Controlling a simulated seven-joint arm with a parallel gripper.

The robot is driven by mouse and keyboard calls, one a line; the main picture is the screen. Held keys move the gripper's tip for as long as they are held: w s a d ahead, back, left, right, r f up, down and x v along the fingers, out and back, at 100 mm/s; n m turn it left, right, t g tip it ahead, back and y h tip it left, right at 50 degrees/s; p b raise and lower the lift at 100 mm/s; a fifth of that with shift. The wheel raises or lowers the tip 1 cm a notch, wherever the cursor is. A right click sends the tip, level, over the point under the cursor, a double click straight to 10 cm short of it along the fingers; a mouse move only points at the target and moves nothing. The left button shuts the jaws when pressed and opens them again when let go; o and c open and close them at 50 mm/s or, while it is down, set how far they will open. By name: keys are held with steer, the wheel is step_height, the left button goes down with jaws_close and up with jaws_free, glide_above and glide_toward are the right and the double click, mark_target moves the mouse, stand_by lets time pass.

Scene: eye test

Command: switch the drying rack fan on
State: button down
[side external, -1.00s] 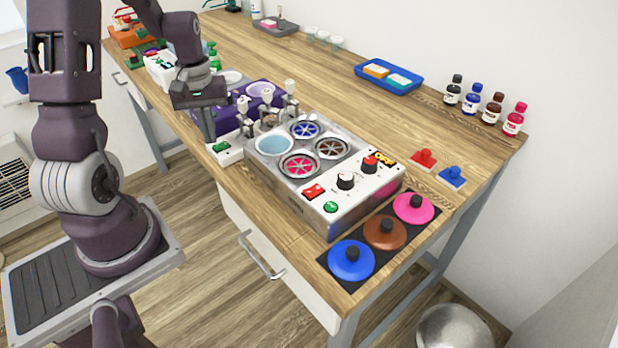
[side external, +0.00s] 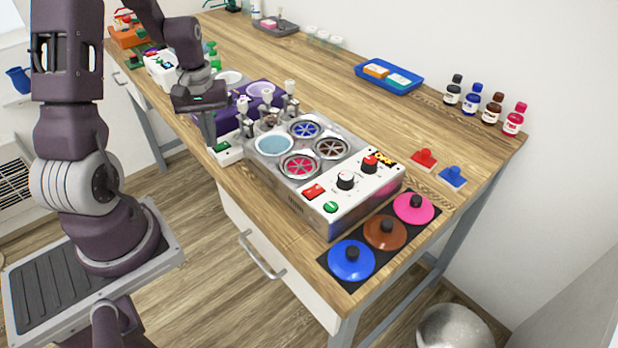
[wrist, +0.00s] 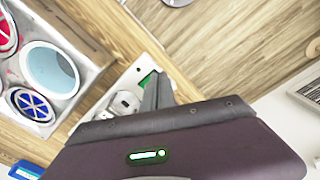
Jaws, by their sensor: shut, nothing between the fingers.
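A small white box (side external: 232,156) with a green part (side external: 221,147) on top sits at the table's front edge, left of the metal unit. I cannot tell whether this is the fan's switch. My gripper (side external: 212,142) is shut and empty, pointing down with its tips at or just above the box's left end. In the wrist view the shut fingertips (wrist: 157,84) are beside the green part (wrist: 147,79), partly covering it. Contact is not clear. A purple rack-like block (side external: 262,92) with round pale tops stands behind; whether it is the drying rack is unclear.
The metal unit (side external: 296,202) with coloured round wells, black and red knobs and red and green buttons stands to the right. Several small upright nozzles stand between it and the purple block. Coloured lids (side external: 385,232) lie on a dark mat at the near right corner.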

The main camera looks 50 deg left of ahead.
steer(key=shift+f, duration=0.45)
step_height(320, 180, up, 7)
stand_by(0.8)
steer(key=d+r+m+t, duration=0.2)
steer(key=d+r+m, duration=0.2)
steer(key=d+r, duration=0.6)
steer(key=s+d+r+m+t, duration=0.3)
steer(key=s+d+m, duration=0.5)
steer(key=d, duration=0.6)
steer(key=s+r, duration=0.1)
steer(key=s, duration=0.1)
steer(key=shift+s+t, duration=0.3)
steer(key=shift+s, duration=0.1)
